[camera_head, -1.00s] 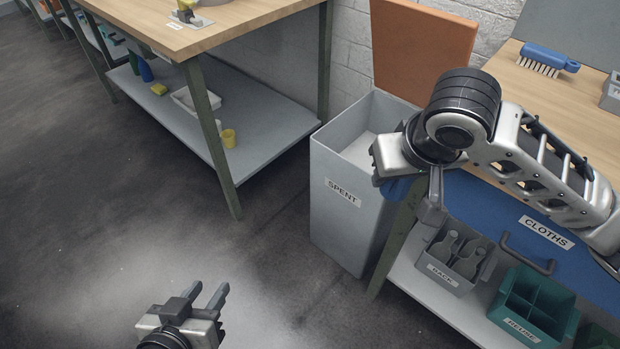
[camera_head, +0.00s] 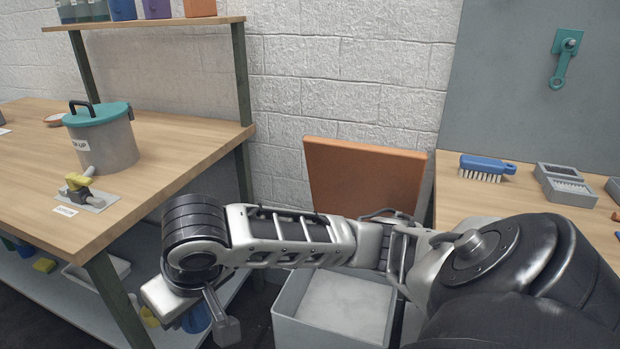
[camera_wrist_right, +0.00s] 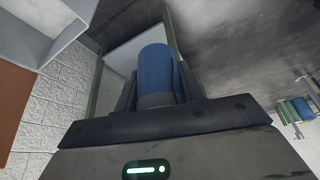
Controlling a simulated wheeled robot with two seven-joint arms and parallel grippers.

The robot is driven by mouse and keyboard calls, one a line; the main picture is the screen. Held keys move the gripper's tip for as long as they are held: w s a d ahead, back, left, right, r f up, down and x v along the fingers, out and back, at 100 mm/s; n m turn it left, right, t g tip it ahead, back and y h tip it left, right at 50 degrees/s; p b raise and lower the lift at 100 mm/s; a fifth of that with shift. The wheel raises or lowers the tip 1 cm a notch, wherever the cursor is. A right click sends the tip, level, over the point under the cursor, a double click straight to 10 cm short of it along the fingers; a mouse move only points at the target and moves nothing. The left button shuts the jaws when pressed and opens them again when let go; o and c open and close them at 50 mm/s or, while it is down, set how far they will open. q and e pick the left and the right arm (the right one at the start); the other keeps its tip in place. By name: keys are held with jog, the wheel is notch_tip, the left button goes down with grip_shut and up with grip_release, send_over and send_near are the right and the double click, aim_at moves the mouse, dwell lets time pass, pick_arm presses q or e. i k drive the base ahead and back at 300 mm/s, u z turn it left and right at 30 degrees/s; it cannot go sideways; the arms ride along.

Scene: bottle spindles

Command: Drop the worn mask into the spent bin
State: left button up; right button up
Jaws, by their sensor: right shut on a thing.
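The spent bin (camera_head: 318,334) is a grey bin standing open in the gap between two benches, with its orange lid (camera_head: 362,178) tilted up against the wall. Its inside looks pale. My right gripper (camera_head: 187,312) is left of the bin opening, by the left bench's front edge. My left gripper is out of view.
The left bench (camera_head: 170,160) carries a grey pot (camera_head: 103,143) with a teal lid. A blue brush (camera_head: 486,168) lies on the right bench. My right forearm passes over part of the bin.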

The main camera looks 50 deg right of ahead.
aim_at(347, 315)
jog(key=z, duration=0.6)
jog(key=i, duration=1)
jog(key=z, duration=0.9)
